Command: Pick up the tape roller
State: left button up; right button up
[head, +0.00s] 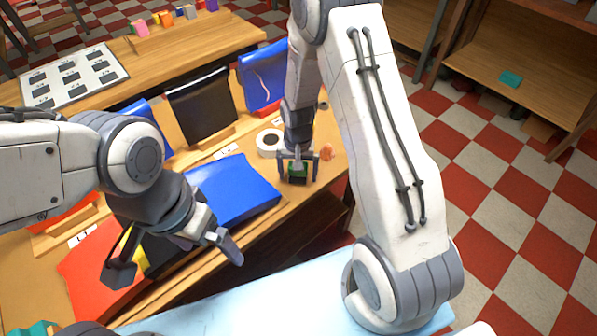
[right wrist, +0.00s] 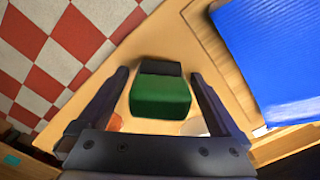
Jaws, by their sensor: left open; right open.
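A small green and black block (head: 298,174) lies on the wooden table near its right end; it also shows in the right wrist view (right wrist: 160,97). A white roll with a dark centre (head: 268,141) lies just left of it; I cannot tell which of the two is the tape roller. My right gripper (head: 299,180) is open above the block, with a finger on either side; in the right wrist view its fingers (right wrist: 160,85) stand apart from the block. My left gripper (head: 175,260) is open and empty over the front left of the table.
A small orange thing (head: 326,152) lies right of the block. The table's edge is close to the block, with checkered floor beyond.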

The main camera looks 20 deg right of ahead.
jog(key=c, duration=1.5)
jog(key=shift+r, duration=0.1)
notch_tip(320, 180, up, 4)
jog(key=shift+r, duration=0.2)
jog(key=s+d+r, duration=0.2)
jog(key=s, duration=0.1)
jog(key=s+d+r, duration=0.2)
jog(key=s, duration=0.1)
jog(key=s+d+r+b, duration=0.1)
jog(key=s+d+r, duration=0.1)
jog(key=s+d, duration=0.1)
jog(key=shift+s+r, duration=0.1)
jog(key=shift+r, duration=0.15)
jog(key=o, duration=0.9)
jog(key=c, duration=0.6)
